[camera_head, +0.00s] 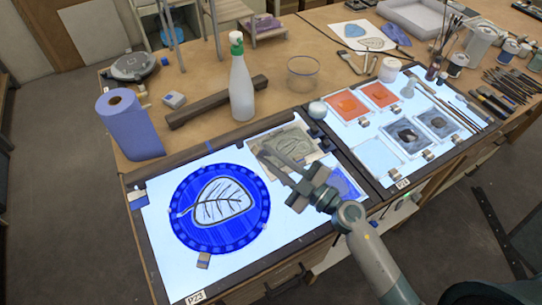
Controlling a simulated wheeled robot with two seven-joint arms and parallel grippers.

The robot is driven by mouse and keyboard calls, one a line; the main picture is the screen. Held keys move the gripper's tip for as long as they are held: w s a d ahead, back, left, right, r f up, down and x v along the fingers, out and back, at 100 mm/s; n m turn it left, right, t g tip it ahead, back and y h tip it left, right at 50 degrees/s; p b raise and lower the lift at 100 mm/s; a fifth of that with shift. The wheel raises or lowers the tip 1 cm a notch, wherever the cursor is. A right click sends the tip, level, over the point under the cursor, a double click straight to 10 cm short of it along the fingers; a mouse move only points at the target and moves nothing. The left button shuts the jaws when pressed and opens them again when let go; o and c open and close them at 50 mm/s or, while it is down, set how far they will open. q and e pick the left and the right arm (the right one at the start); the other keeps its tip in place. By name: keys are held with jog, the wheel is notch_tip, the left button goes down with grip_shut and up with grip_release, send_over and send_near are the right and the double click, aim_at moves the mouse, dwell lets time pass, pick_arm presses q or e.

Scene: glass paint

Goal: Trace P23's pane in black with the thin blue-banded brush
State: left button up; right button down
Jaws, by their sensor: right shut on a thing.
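P23's pane (178,222) is a round blue disc with a lighter beaded rim, lying on the lit left panel above the P23 label (195,297). At its middle is a pale leaf shape with a dark outline and dark veins. My right gripper (270,152) is right of the pane, over a grey-beige square with a leaf drawing. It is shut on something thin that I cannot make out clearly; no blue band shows. The fingers and wrist hide part of the square. My left gripper is out of view.
The second lit panel, P21 (402,183), holds orange and grey squares, with brushes (450,103) along its right.

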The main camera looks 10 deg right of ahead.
jog(key=shift+f, duration=0.2)
dwell(0.3)
jog(key=shift+w, duration=0.1)
jog(key=shift+w+d+f, duration=0.1)
jog(key=shift+w+d, duration=0.2)
jog(key=shift+w, duration=0.1)
dwell(0.4)
jog(key=shift+w, duration=0.1)
jog(key=shift+w+d, duration=0.2)
jog(key=shift+w, duration=0.25)
jog(key=shift+p, duration=0.3)
jog(key=shift+w+a+p, duration=0.1)
jog(key=shift+w+p, duration=0.2)
jog(key=shift+w, duration=0.35)
